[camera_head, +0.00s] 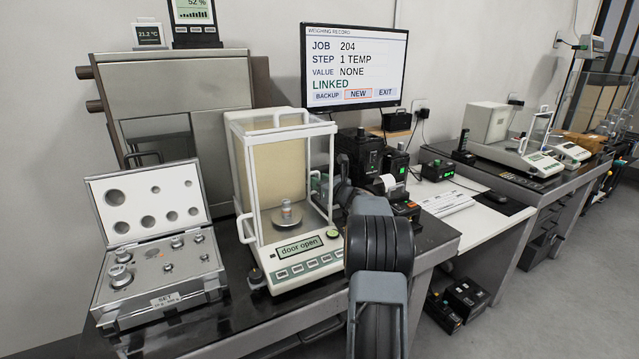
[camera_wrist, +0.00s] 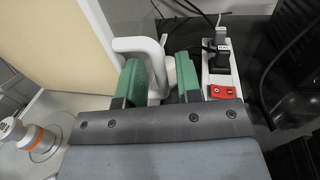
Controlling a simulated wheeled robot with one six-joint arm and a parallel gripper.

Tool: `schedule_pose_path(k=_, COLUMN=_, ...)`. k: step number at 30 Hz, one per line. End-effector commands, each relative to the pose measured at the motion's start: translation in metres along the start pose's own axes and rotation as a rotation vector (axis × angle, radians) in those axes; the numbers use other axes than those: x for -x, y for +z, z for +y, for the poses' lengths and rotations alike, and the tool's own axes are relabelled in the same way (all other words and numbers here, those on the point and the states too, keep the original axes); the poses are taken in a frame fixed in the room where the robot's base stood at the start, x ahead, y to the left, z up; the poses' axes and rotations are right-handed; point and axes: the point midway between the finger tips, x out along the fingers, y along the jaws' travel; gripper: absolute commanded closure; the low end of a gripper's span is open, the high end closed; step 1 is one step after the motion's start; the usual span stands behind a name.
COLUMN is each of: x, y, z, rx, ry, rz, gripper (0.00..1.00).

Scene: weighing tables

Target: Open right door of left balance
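The left balance (camera_head: 285,115) stands on the dark-topped table with a white-framed glass case and a beige back. Its display (camera_head: 299,246) reads "door open". A small metal weight (camera_head: 286,210) is on the pan; it also shows in the wrist view (camera_wrist: 30,138). My gripper (camera_wrist: 160,78) is at the balance's right side, with a green-padded finger on either side of the white door handle (camera_wrist: 137,46). A gap shows between the pads, so the fingers look open around the handle's bar.
An open case of weights (camera_head: 160,272) lies left of the balance. Black devices and a small printer (camera_head: 386,184) stand close on the right. A monitor (camera_head: 354,65) is behind. A power strip (camera_wrist: 219,70) with cables lies just beyond my fingers.

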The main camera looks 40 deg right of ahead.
Motion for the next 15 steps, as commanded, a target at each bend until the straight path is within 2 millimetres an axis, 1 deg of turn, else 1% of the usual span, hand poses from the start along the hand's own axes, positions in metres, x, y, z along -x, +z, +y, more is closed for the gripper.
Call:
schedule_pose_path(k=10, x=0.002, y=0.0, z=0.001, rx=0.0, ry=0.001, rz=0.0, gripper=0.62)
schedule_pose_path(k=13, x=0.011, y=0.001, z=0.001, rx=0.0, ry=0.0, rz=0.0, gripper=0.62)
schedule_pose_path(k=15, x=0.022, y=0.001, z=0.001, rx=0.001, ry=0.0, rz=0.0, gripper=0.62)
